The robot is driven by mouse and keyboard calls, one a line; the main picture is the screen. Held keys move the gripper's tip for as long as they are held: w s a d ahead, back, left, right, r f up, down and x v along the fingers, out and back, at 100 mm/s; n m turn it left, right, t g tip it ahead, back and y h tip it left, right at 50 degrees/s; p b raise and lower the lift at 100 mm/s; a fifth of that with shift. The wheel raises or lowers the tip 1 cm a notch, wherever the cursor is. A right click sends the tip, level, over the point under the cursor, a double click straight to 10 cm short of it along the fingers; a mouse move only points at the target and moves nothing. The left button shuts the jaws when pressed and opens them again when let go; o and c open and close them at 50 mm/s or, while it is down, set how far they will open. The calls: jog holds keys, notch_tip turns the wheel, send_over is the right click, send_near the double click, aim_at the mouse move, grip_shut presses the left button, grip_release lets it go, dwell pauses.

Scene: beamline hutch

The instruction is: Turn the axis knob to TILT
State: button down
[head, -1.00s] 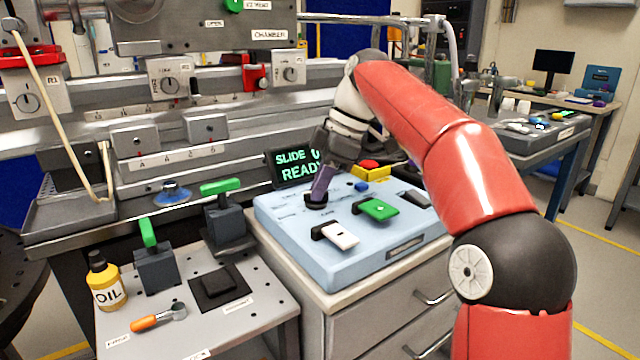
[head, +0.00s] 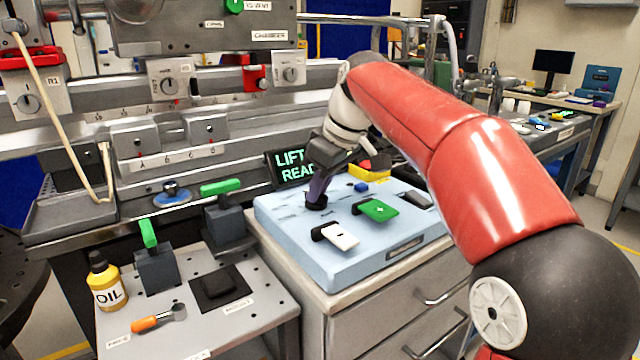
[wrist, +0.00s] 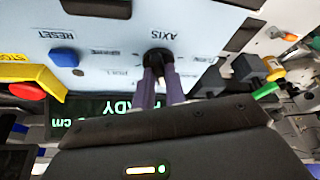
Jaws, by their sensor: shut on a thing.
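The axis knob (wrist: 158,56) is a black knob on the light blue control panel (head: 290,232), with the word AXIS printed beside it in the wrist view. My gripper (wrist: 162,78) has its purple fingers shut on the knob. In the head view my gripper (head: 318,190) comes down on the knob from above, and its fingers hide most of it. The display (head: 292,166) behind the panel shows green text reading LIFT and READY, partly covered by my gripper.
A white key (head: 340,236), a green key (head: 378,210) and a blue RESET button (head: 361,187) are on the panel. A red stop button on a yellow base (wrist: 42,88) is near my gripper. Green-handled blocks (head: 222,212) stand to the left.

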aim_at(321, 216)
jog(key=m, duration=0.1)
jog(key=m+t+h+p, duration=0.1)
jog(key=m, duration=0.1)
jog(key=shift+s+a+r+m, duration=0.1)
jog(key=shift+s+a+m, duration=0.05)
jog(key=shift+m, duration=0.15)
jog(key=shift+a+m+t+h+p, duration=0.15)
jog(key=shift+m+h+p, duration=0.25)
jog(key=shift+m, duration=0.75)
jog(key=shift+d+m+t+h+p, duration=0.1)
jog(key=shift+m+t+h+p, duration=0.25)
jog(key=shift+m, duration=0.8)
jog(key=c, duration=1.4)
grip_release()
jog(key=shift+c, duration=0.2)
jog(key=v, duration=0.7)
jog(key=shift+r, duration=0.3)
jog(key=shift+s+a, duration=0.1)
